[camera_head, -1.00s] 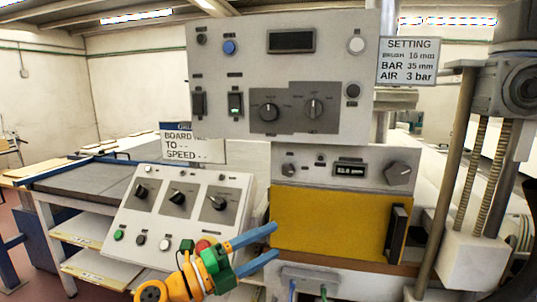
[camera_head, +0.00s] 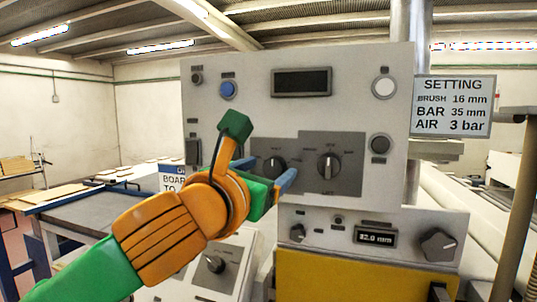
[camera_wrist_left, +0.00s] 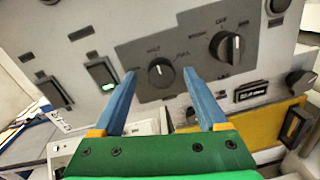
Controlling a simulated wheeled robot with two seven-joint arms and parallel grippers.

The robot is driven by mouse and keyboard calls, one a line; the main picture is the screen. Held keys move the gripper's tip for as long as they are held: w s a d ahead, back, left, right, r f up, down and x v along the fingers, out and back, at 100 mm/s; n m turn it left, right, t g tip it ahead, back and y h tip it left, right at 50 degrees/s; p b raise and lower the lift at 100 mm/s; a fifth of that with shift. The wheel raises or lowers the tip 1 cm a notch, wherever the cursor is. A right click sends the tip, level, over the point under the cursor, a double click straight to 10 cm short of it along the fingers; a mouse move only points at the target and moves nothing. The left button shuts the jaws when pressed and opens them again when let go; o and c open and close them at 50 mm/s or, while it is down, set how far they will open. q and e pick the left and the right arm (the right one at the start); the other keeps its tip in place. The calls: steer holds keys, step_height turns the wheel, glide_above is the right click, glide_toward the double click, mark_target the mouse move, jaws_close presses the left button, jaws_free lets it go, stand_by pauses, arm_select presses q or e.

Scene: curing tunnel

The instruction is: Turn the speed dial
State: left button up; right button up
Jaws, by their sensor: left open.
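The grey upper control panel (camera_head: 235,105) carries two black dials on a darker plate. The left dial (camera_head: 275,166) is partly behind my gripper in the head view; the right dial (camera_head: 328,167) is clear, its pointer about upright. I cannot read which is the speed dial. My left gripper (camera_head: 267,172) is in front of the left dial. In the left wrist view my open gripper (camera_wrist_left: 160,77) has its blue fingers on either side of the left dial (camera_wrist_left: 161,72), with nothing held. Contact cannot be told. My right gripper is not in view.
A lower panel with a display (camera_head: 375,237) and knob (camera_head: 438,243) sits above a yellow door (camera_head: 350,278). A sloped console (camera_head: 232,262) is below my left arm. A setting sign (camera_head: 452,105) hangs right of the panel.

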arm_select(q)
steer(key=shift+w+d+f, duration=0.15)
steer(key=shift+w+d, duration=0.1)
steer(key=shift+w, duration=0.15)
steer(key=shift+s+a, duration=0.15)
steer(key=shift+s, duration=0.05)
steer(key=c, duration=0.7)
jaws_close()
